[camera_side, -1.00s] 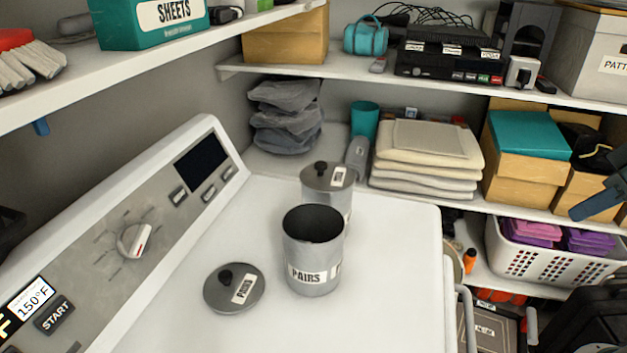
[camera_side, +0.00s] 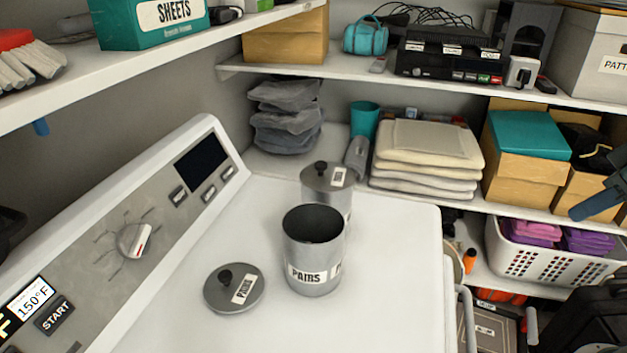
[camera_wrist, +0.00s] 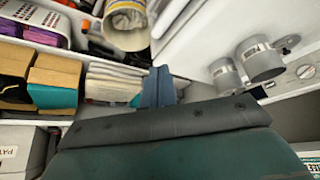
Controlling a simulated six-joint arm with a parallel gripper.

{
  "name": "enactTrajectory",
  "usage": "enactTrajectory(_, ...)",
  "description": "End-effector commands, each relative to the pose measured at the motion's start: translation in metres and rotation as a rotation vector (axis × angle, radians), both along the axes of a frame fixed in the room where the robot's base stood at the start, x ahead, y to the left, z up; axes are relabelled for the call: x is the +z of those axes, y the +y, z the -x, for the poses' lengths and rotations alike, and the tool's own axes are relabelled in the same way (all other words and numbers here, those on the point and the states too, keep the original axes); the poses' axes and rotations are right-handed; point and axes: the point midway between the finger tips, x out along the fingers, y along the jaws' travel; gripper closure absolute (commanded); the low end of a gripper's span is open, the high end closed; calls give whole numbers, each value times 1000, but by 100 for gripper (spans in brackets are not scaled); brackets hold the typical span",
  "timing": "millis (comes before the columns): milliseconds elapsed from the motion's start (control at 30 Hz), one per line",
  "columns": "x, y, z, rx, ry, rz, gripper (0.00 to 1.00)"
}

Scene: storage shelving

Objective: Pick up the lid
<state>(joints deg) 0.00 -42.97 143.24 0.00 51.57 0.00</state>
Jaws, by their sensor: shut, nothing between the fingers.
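The round grey lid (camera_side: 234,289) with a black knob and a white PAIRS label lies flat on the white machine top (camera_side: 390,300) in the side view. An open grey canister (camera_side: 314,255) labelled PAIRS stands just right of it. In the wrist view, a grey shape (camera_wrist: 287,44) beside the canisters looks like the lid, small and unclear. My gripper (camera_side: 590,203) shows as blue fingers at the right edge of the side view, far from the lid. In the wrist view my gripper (camera_wrist: 159,75) has its fingers together, holding nothing.
A second grey canister (camera_side: 328,182) with its own lid stands behind the open one. The control panel (camera_side: 125,240) rises left of the lid. Shelves hold folded towels (camera_side: 428,155), boxes and a white basket (camera_side: 550,265). The machine top in front of the canisters is clear.

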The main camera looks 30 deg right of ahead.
Motion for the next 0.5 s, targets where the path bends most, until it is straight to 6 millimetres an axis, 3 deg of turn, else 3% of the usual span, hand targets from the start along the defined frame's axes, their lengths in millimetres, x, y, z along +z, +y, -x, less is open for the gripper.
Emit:
enactTrajectory(367,0,0,0,0,0,0,98)
enactTrajectory(500,0,0,0,0,0,0,71)
